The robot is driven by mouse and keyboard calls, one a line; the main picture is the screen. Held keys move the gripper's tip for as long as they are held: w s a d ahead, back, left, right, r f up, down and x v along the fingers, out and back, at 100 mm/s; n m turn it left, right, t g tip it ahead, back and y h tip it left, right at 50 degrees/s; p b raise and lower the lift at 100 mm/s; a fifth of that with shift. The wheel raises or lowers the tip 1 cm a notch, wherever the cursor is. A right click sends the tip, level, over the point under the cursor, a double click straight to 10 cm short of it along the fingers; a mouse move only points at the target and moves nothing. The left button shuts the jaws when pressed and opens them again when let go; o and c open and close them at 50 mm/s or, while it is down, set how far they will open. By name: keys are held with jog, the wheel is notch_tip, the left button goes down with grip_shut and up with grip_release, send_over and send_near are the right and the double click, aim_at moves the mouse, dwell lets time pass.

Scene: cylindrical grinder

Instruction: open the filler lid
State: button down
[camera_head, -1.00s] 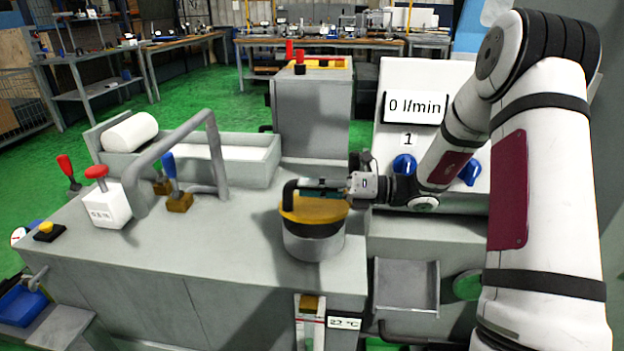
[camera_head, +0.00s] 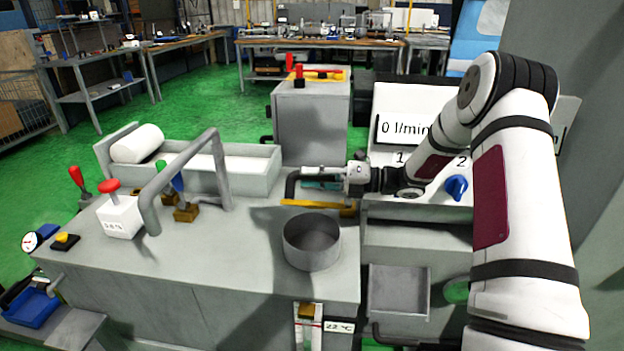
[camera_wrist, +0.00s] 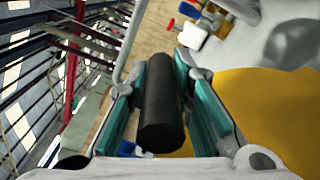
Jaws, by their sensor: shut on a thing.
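The filler lid (camera_head: 318,205) is a yellow disc with a black handle (camera_head: 291,186). In the head view it shows nearly edge-on, behind and above the round grey filler neck (camera_head: 312,243), whose open top and dark inside are in view. My gripper (camera_head: 318,180) is shut on the black handle. In the wrist view the handle (camera_wrist: 162,110) lies between the two teal finger pads, and the yellow lid (camera_wrist: 268,115) fills the right side. The lid is apart from most of the rim; whether it is hinged there is hidden.
A grey bent pipe (camera_head: 185,170) and levers stand to the left on the machine top. A cabinet (camera_head: 312,115) stands behind the lid. A panel with a blue knob (camera_head: 456,188) is at right, partly behind my arm. The front of the machine top is clear.

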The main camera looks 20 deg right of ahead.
jog(key=shift+w+d, duration=0.1)
jog(key=shift+d, duration=0.05)
jog(key=c, duration=1.4)
grip_release()
jog(key=shift+v, duration=3.75)
